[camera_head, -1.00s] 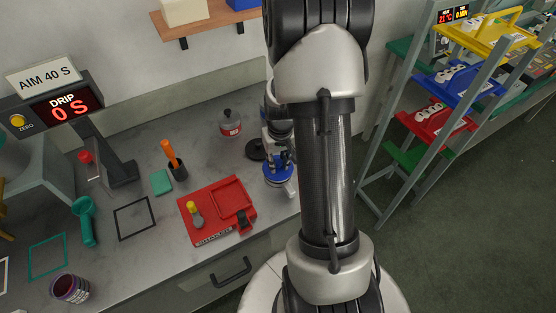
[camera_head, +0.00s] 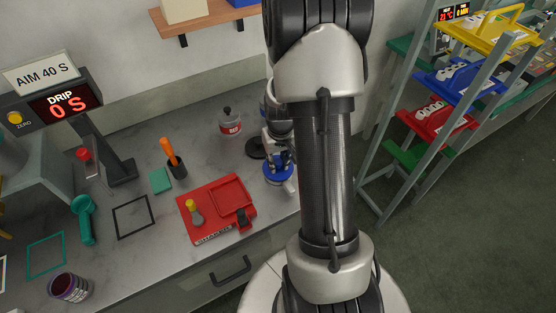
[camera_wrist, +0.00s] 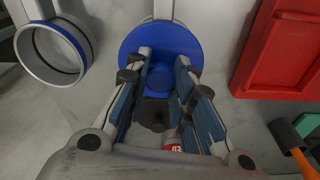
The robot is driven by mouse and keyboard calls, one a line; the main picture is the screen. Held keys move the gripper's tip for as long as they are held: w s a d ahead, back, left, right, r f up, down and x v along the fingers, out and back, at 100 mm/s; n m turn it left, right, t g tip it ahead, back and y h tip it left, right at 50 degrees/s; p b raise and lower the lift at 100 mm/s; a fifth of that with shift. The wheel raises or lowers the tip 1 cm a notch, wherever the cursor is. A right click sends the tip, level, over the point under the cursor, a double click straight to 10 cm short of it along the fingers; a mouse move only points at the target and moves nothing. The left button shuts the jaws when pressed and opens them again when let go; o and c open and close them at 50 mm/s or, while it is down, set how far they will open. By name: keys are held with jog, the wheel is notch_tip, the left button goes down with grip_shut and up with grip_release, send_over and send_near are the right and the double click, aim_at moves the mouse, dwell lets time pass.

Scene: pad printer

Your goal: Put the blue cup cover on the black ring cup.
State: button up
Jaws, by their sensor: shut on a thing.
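The blue cup cover (camera_wrist: 158,48) is a round blue disc with a knob in the middle. My gripper (camera_wrist: 160,82) is shut on that knob in the wrist view. In the head view the blue cover (camera_head: 278,172) shows under my wrist, near the right end of the bench. A grey ring-shaped cup with a blue band (camera_wrist: 50,52) stands at the upper left of the wrist view, apart from the cover. A pale rounded edge shows just beyond the cover; I cannot tell what it belongs to. I cannot make out a black band on any cup; my arm hides part of the bench.
A black disc (camera_head: 256,148) lies on the bench behind the cover. A red tray (camera_head: 205,230) lies to the left, with an orange-handled tool in a dark holder (camera_head: 178,170) beyond. Shelves stand at the right.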

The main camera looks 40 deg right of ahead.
jog(key=o, duration=1)
jog(key=shift+o, duration=0.7)
jog(key=o, duration=0.4)
jog(key=shift+r+p, duration=2.6)
jog(key=shift+r, duration=0.9)
